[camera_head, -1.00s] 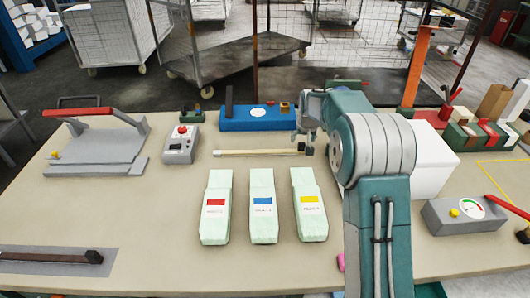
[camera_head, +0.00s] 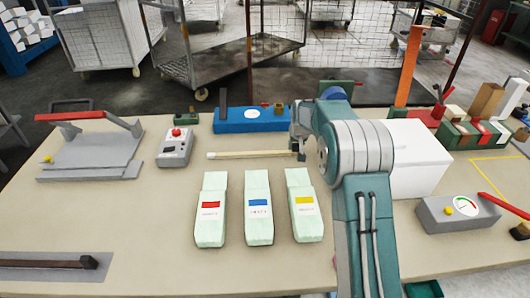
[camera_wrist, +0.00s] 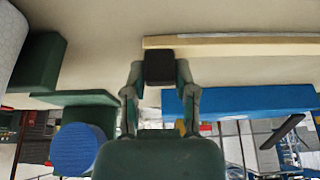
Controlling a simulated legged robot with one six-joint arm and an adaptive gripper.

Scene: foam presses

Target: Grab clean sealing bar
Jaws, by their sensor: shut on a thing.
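The sealing bar, a long thin pale bar (camera_head: 245,154) with a dark block at its right end, lies across the middle of the table. It also shows at the top of the wrist view (camera_wrist: 240,41). My gripper (camera_head: 300,151) is at its right end. In the wrist view my gripper (camera_wrist: 160,75) has a finger on each side of the dark end block (camera_wrist: 160,66) and is shut on it. Whether the bar is lifted off the table I cannot tell. A second, dark bar (camera_head: 60,263) lies on a grey strip at the lower left.
Three pale green packs (camera_head: 258,209) lie in front of the bar. A blue box (camera_head: 250,120) stands behind it, and a white box (camera_head: 418,160) is right of my arm. A grey press (camera_head: 92,155) with a red handle and a control box (camera_head: 175,148) are at the left.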

